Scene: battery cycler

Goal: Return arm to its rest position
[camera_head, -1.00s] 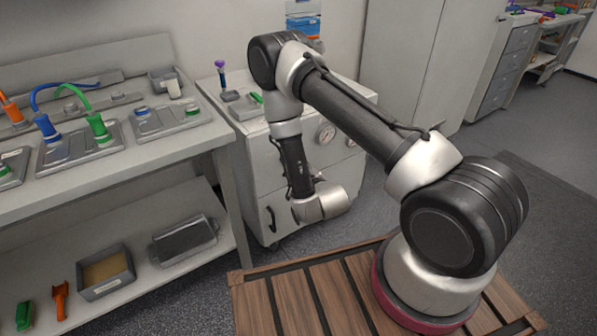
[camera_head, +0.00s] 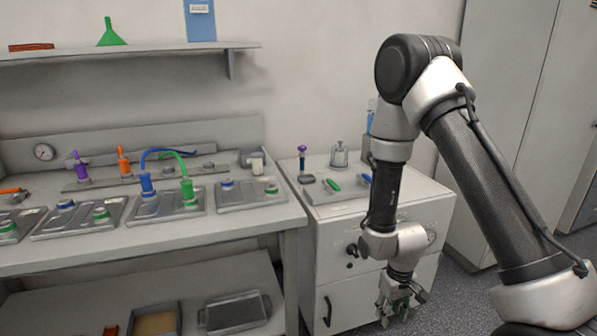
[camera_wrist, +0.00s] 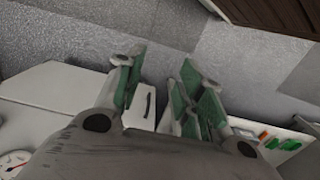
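My arm (camera_head: 490,180) stands on the right of the head view, bent at a raised elbow, with its forearm hanging down. My gripper (camera_head: 398,306) points down at the low end of the arm, in front of the white cabinet (camera_head: 335,270). In the wrist view my gripper (camera_wrist: 158,68) shows two green-padded fingers spread apart. Nothing shows between the fingers but the floor and the cabinet front behind them. The arm's base is out of the head view.
A workbench (camera_head: 150,248) on the left carries battery trays with blue and green plugs (camera_head: 187,191). Its lower shelf holds a grey tray (camera_head: 235,314). A purple-topped tool (camera_head: 302,158) and a glass jar (camera_head: 340,155) stand on the cabinet. Grey floor (camera_wrist: 240,60) is clear below the gripper.

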